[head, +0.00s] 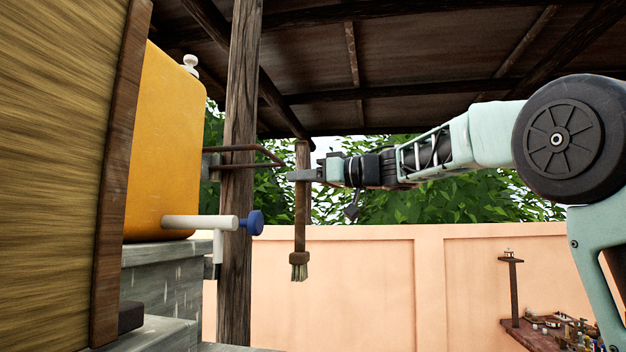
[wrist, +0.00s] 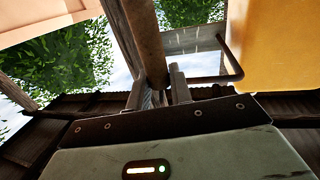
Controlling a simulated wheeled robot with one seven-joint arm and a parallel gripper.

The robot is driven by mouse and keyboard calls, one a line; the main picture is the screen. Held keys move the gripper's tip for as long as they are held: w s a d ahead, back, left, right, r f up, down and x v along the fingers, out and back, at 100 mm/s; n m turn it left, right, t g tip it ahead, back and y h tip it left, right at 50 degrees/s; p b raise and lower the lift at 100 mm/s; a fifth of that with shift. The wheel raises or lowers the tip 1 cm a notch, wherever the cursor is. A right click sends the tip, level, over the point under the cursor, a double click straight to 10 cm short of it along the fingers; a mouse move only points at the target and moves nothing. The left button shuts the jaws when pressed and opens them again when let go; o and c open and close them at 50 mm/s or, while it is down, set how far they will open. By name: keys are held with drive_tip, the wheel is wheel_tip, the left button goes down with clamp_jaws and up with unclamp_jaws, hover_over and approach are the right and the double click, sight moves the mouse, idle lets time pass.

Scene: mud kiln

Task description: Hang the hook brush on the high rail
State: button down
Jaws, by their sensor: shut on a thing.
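The hook brush (head: 301,215) hangs upright from my gripper (head: 298,176), with its wooden handle up and its bristles down. My gripper is shut on the handle, part-way up. The handle's top reaches above the fingers; a hook cannot be made out. The high rail (head: 245,148) is a brown bent bar on the wooden post, left of the handle, and its outer end comes close to it. I cannot tell whether they touch. In the wrist view the handle (wrist: 146,42) rises between the fingers (wrist: 158,92), and the rail (wrist: 234,64) is to the right.
A dark wooden post (head: 238,190) stands behind the rail. A yellow tank (head: 168,150) with a white, blue-ended tap (head: 205,222) stands on stone blocks to the left. A roof (head: 400,60) is overhead. Open air lies below the brush, before a pink wall (head: 370,285).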

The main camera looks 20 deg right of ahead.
drive_tip(key=w+a+f+b, duration=0.2)
drive_tip(key=w+a, duration=0.1)
drive_tip(key=a, duration=0.2)
drive_tip(key=shift+w, duration=0.3)
idle(0.4)
